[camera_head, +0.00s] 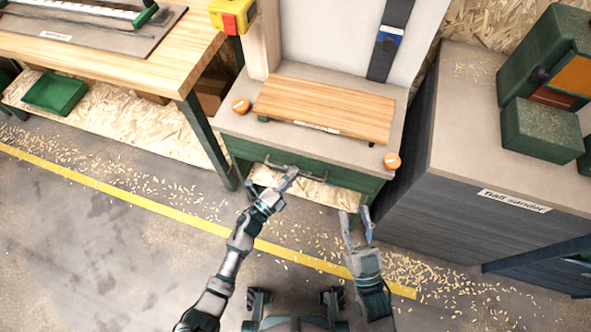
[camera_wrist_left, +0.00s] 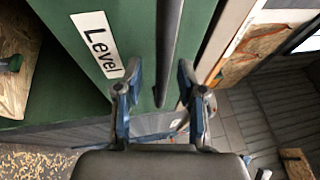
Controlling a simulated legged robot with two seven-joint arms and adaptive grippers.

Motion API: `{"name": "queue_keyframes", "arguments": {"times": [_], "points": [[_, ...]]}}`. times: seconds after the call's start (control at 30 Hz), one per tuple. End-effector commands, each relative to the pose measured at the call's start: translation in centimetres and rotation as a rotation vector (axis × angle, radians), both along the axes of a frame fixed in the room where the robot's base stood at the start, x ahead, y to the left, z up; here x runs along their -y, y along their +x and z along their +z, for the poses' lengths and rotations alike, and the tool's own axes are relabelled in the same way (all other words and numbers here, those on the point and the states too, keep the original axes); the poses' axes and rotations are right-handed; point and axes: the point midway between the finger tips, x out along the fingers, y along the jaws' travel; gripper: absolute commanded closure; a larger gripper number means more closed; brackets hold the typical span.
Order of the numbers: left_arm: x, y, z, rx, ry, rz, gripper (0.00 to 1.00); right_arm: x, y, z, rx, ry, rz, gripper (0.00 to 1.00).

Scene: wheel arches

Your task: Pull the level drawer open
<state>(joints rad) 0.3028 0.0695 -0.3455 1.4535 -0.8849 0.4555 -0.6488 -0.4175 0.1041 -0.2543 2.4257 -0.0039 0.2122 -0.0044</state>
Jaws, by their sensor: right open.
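The level drawer has a green front (camera_head: 342,181) under a grey bench top, and it looks closed. In the left wrist view its front (camera_wrist_left: 75,62) carries a white "Level" label (camera_wrist_left: 94,42) and a dark bar handle (camera_wrist_left: 170,45). The handle also shows in the head view (camera_head: 275,165). My left gripper (camera_head: 291,176) is at the drawer front, by the handle. In the left wrist view its fingers (camera_wrist_left: 159,68) are apart, with the handle's end between them; contact cannot be told. My right gripper (camera_head: 357,214) is open and empty, in front of the bench and to the right.
A wooden board (camera_head: 325,105) lies on the bench between two orange knobs. A workbench (camera_head: 120,60) stands at left, and a dark cabinet (camera_head: 440,165) labelled "Belt sander" at right. The floor ahead is clear apart from shavings and a yellow line (camera_head: 110,190).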

Motion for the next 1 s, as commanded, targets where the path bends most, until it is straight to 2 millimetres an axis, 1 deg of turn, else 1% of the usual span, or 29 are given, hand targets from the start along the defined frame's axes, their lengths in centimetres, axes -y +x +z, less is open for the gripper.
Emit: {"name": "queue_keyframes", "arguments": {"times": [0.13, 0.43, 0.47, 0.5, 0.57, 0.6, 1.0], "points": [[0.69, 0.87, 0.15, 0.000, 0.000, 0.001, 0.61, -0.05, -0.20, 0.32, 0.028, 0.009, 0.000, 0.59], [1.15, 1.02, 0.25, 0.000, 0.004, 0.001, 0.61, 0.18, -0.10, 0.32, 0.033, 0.015, 0.000, 0.59], [1.15, 1.01, 0.24, 0.000, 0.004, 0.000, 0.66, 0.18, -0.07, 0.32, 0.034, 0.014, -0.001, 0.59], [1.15, 1.02, 0.25, 0.000, 0.004, 0.000, 0.76, 0.18, -0.06, 0.34, 0.034, 0.014, -0.001, 0.59], [1.10, 1.02, 0.24, -0.001, 0.003, 0.001, 0.91, 0.18, -0.06, 0.33, 0.034, 0.014, -0.001, 0.59], [1.05, 1.02, 0.24, 0.000, 0.003, 0.001, 1.00, 0.18, -0.05, 0.32, 0.033, 0.014, 0.000, 0.59], [0.79, 0.84, 0.02, -0.004, 0.004, 0.003, 1.00, 0.17, -0.01, 0.33, 0.029, 0.012, -0.001, 0.59]]}}
